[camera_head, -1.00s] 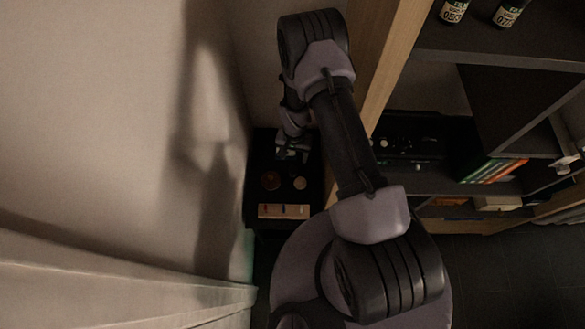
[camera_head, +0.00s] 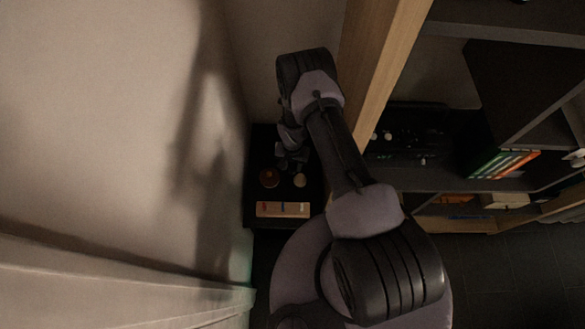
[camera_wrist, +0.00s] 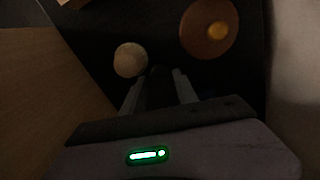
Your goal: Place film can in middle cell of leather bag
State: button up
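My gripper (camera_wrist: 158,88) is low over the small dark table (camera_head: 310,205). A black, round-topped thing (camera_wrist: 158,85), seemingly the film can, fills the gap between its two grey fingers. The fingers appear to touch it on both sides, though it is hard to separate from the dark tabletop. A tan, shallow, box-like thing (camera_head: 283,209) with small red and blue spots lies along the near edge of the table. I cannot tell for sure if it is the leather bag. In the head view my arm partly hides the gripper and the far side of the table.
A beige round thing (camera_wrist: 130,60) stands close to the fingertips. A brown disc with an orange centre (camera_wrist: 210,28) lies beside it; it also shows in the head view (camera_head: 269,177). A wall borders the table on the left. A dark shelf with a wooden post (camera_head: 385,60) is on the right.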

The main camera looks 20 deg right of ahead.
grip_shut()
notch_tip(320, 180, up, 10)
jog(key=p, duration=0.3)
notch_tip(320, 180, up, 9)
jog(key=n+b, duration=0.1)
jog(key=n, duration=0.1)
send_over(293, 165)
jog(key=w, duration=0.2)
jog(key=s+r+n+b, duration=0.1)
jog(key=s+r+n, duration=0.1)
jog(key=r, duration=0.7)
jog(key=s+r+n+b, duration=0.1)
jog(key=s+r, duration=0.3)
jog(key=r, duration=0.5)
jog(key=shift+a+r+n, duration=0.35)
jog(key=shift+a+n, duration=0.05)
